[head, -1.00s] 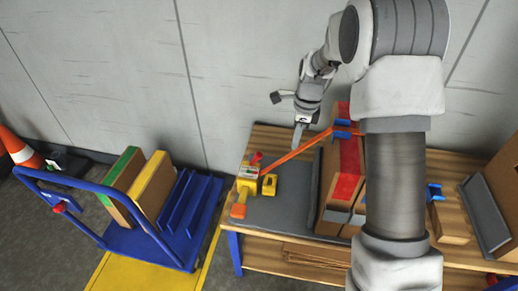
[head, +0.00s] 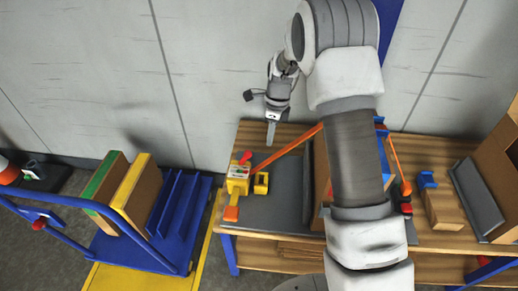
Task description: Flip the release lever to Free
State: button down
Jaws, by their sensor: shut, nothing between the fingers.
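A small yellow device (head: 238,186) sits at the left end of the workbench. It has a pale label plate with small marks, a red knob (head: 246,157) at its top, and an orange end piece (head: 231,214) at its bottom. The label words are too small to read, and I cannot tell which position the release lever is in. An orange strap (head: 290,147) runs from near the device up to the right. My gripper (head: 271,141) is shut and empty, pointing down, above and to the right of the red knob, apart from it in the picture.
A yellow bracket (head: 261,183) stands beside the device. My arm hides most of a cardboard box. A wooden block with a blue clip (head: 436,205) lies to the right. A blue trolley (head: 135,240) with upright panels stands left of the bench (head: 440,265).

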aim_at(245, 158)
jog(key=f, duration=0.3)
jog(key=f+b, duration=0.1)
jog(key=f, duration=0.2)
jog(key=a+f, duration=0.1)
jog(key=f, duration=0.2)
jog(key=shift+s+f, duration=0.15)
jog(key=shift+f, duration=0.2)
jog(key=shift+w+a+r, duration=0.2)
jog(key=shift+a+r, duration=0.05)
jog(key=shift+a, duration=0.3)
jog(key=shift+w+a+r, duration=0.25)
jog(key=shift+a+r, duration=0.05)
jog(key=shift+a, duration=0.3)
jog(key=shift+w+a+r, duration=0.2)
jog(key=shift+a+r, duration=0.05)
jog(key=shift+a, duration=0.3)
